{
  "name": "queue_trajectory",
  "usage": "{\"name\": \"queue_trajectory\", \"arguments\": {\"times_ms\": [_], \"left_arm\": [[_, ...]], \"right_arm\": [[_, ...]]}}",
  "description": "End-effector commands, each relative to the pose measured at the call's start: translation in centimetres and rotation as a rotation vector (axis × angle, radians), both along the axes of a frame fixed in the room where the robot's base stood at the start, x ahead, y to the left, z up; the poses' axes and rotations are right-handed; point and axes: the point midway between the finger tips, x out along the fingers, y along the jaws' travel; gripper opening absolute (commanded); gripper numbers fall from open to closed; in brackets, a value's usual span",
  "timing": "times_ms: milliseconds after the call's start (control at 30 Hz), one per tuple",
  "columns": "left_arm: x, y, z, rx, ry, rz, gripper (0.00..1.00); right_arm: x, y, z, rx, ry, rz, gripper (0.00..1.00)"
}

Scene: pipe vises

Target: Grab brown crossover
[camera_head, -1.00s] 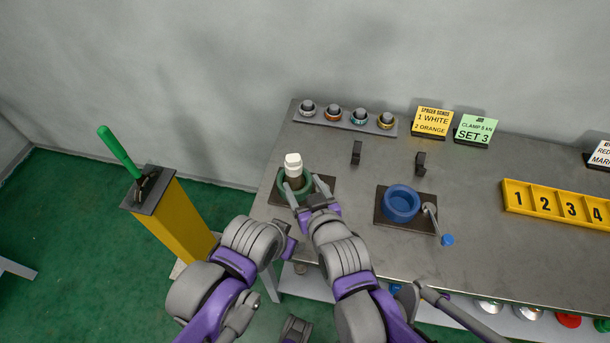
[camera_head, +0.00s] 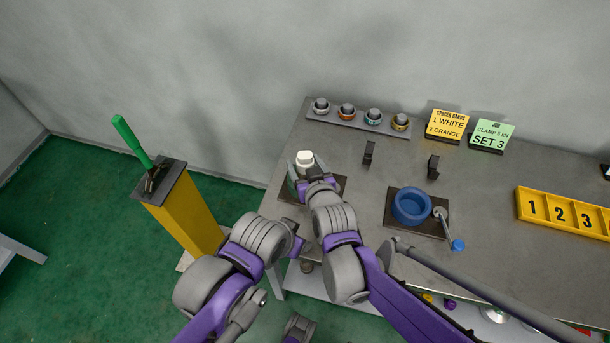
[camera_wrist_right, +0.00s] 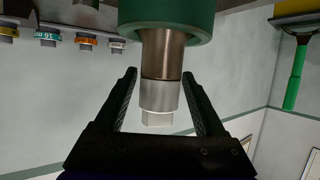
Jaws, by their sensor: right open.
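The brown crossover (camera_wrist_right: 163,53) stands upright in the green vise (camera_wrist_right: 165,12). It has a brown body, a silver collar and a white end. In the head view its white top (camera_head: 305,159) shows, and my right gripper hides most of the vise. My right gripper (camera_head: 306,173) is open with its fingers on both sides of the crossover. In the right wrist view the fingers (camera_wrist_right: 161,76) flank the silver collar with gaps on both sides, not touching it. My left gripper (camera_head: 296,240) is near the table's front left corner; its fingers are not clear.
A blue vise (camera_head: 411,207) with a lever stands to the right on the table (camera_head: 470,185). Two small black brackets (camera_head: 369,153) stand behind. A rack of banded rings (camera_head: 357,122), signs (camera_head: 446,125) and a yellow numbered tray (camera_head: 560,213) lie farther off. A yellow post (camera_head: 185,220) with a green handle stands left.

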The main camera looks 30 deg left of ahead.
Motion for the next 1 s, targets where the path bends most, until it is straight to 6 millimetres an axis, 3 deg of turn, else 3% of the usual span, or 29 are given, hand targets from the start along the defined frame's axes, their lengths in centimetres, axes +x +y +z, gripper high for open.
{"name": "queue_trajectory", "arguments": {"times_ms": [67,467,1000], "left_arm": [[0.00,0.00,0.00,0.000,0.000,0.000,0.64],[0.00,0.00,0.00,0.000,0.000,0.000,0.64],[0.01,0.00,0.07,0.000,0.000,0.000,0.64]], "right_arm": [[-0.01,-0.01,0.01,0.000,0.000,0.000,0.72],[-0.02,-0.02,0.02,0.000,0.000,0.000,0.02],[0.00,0.01,0.43,0.003,-0.003,0.000,0.00]]}}
